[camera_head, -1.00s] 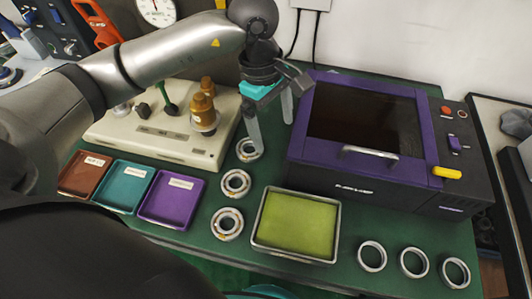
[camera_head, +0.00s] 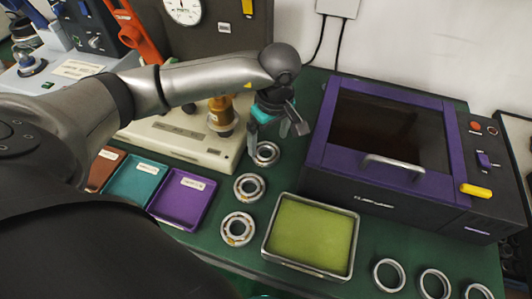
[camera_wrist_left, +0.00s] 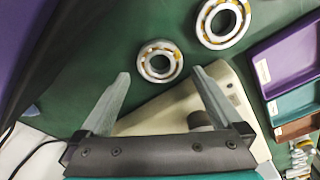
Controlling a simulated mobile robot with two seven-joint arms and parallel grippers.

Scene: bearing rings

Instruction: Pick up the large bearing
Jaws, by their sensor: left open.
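Three bearings lie in a column on the green table: a near one (camera_head: 226,235), a middle one (camera_head: 238,190) and a far one (camera_head: 266,163). The near one looks largest and the far one smallest. My left gripper (camera_head: 268,142) is open and empty above the far bearing, its fingers towards either side of it. In the left wrist view, the open fingers (camera_wrist_left: 160,75) point at a small bearing (camera_wrist_left: 160,78), which shows just beyond the tips. A bigger bearing (camera_wrist_left: 207,32) lies up and right of it. The third bearing is outside that view. My right gripper is not in view.
A metal tray with a green pad (camera_head: 312,235) sits right of the bearings. Purple (camera_head: 183,198), teal (camera_head: 138,183) and brown bins are left. A beige fixture (camera_head: 180,140) stands behind, a purple-framed machine (camera_head: 390,185) at right. Several plain rings (camera_head: 389,288) lie front right.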

